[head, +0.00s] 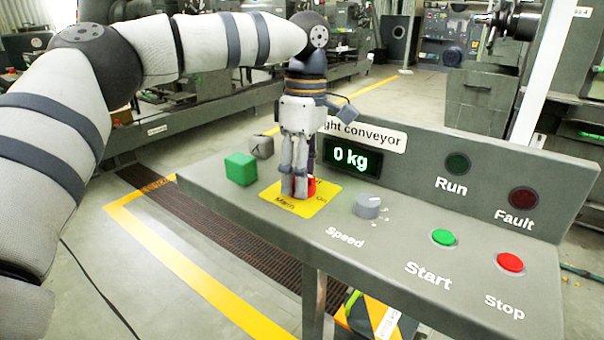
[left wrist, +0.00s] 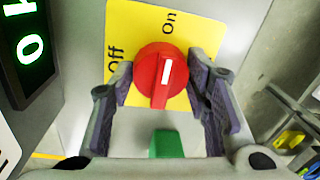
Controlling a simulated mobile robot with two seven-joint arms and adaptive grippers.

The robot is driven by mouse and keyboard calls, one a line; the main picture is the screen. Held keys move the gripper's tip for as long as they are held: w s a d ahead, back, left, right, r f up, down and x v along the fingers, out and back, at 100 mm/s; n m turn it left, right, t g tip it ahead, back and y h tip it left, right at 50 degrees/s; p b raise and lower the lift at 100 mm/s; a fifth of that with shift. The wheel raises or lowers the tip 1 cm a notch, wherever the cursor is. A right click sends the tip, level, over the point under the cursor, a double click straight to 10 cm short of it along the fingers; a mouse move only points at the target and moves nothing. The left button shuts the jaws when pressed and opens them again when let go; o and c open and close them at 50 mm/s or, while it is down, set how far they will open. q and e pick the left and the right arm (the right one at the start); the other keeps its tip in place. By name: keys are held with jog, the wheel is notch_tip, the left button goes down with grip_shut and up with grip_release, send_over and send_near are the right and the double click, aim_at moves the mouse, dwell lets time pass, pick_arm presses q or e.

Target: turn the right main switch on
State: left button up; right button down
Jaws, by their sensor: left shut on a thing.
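The right main switch is a red rotary knob (left wrist: 160,76) on a yellow plate (left wrist: 135,25) marked Off and On. In the left wrist view its white mark points up, toward the word On. In the head view the yellow plate (head: 325,197) lies on the console and the knob is mostly hidden behind my fingers. My left gripper (head: 295,192) points down over the plate. In the left wrist view its two fingers (left wrist: 160,85) stand on either side of the knob, shut on it. My right gripper is not in view.
A green block (head: 241,168) and a small grey block (head: 261,147) sit left of the plate. The grey Speed knob (head: 368,206), green Start button (head: 443,238) and red Stop button (head: 510,263) are to the right. The upright panel's display (head: 351,160) reads 0 kg; the Run (head: 457,163) and Fault (head: 523,198) lamps look dark.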

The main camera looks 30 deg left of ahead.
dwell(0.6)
pick_arm(q)
jog(key=o, duration=1.2)
jog(key=r, duration=0.8)
jog(key=w+r, duration=0.1)
jog(key=r, duration=0.3)
